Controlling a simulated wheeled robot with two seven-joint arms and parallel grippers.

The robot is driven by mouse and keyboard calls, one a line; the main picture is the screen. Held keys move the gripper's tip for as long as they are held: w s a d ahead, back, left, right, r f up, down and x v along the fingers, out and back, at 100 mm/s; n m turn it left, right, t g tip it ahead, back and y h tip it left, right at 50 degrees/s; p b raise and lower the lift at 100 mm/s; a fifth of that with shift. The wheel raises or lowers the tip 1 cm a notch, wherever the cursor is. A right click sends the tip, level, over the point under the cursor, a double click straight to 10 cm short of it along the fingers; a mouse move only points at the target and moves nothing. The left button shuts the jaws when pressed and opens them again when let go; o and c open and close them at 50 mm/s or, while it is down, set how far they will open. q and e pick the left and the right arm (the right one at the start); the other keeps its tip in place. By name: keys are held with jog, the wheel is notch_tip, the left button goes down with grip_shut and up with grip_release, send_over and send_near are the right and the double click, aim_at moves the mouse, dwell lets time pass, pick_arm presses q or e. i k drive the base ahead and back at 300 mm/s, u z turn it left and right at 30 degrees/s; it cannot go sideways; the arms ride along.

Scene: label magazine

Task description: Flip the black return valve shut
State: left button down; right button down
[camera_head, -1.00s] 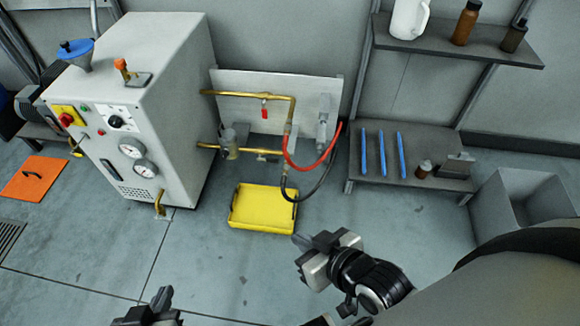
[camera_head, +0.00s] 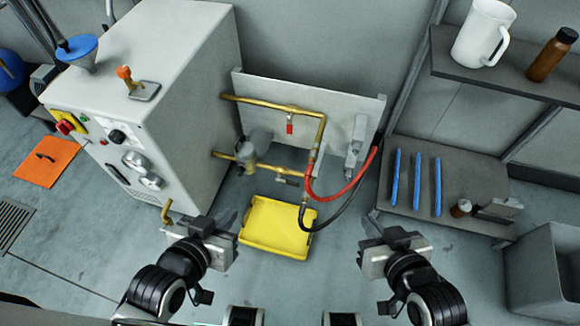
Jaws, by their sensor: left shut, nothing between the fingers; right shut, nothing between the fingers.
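The black return valve (camera_head: 288,181) shows as a small dark handle on the lower brass pipe (camera_head: 238,159), close to where the black hose (camera_head: 340,214) hangs. Its exact angle is too small to tell. The upper brass pipe (camera_head: 262,103) carries a red valve handle (camera_head: 290,125) that hangs down. My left gripper (camera_head: 227,220) is shut and empty, in front of the machine and left of the yellow tray. My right gripper (camera_head: 371,225) is shut and empty, right of the tray. Both appear apart from the valve.
A yellow tray (camera_head: 245,238) lies on the floor below the pipes. A red hose (camera_head: 340,195) loops beside the black hose. The grey machine (camera_head: 205,110) stands left.

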aim_at(288, 182)
jog(key=u, duration=2.1)
jog(key=k, duration=0.95)
jog(key=z, duration=0.9)
jog(key=i, duration=1)
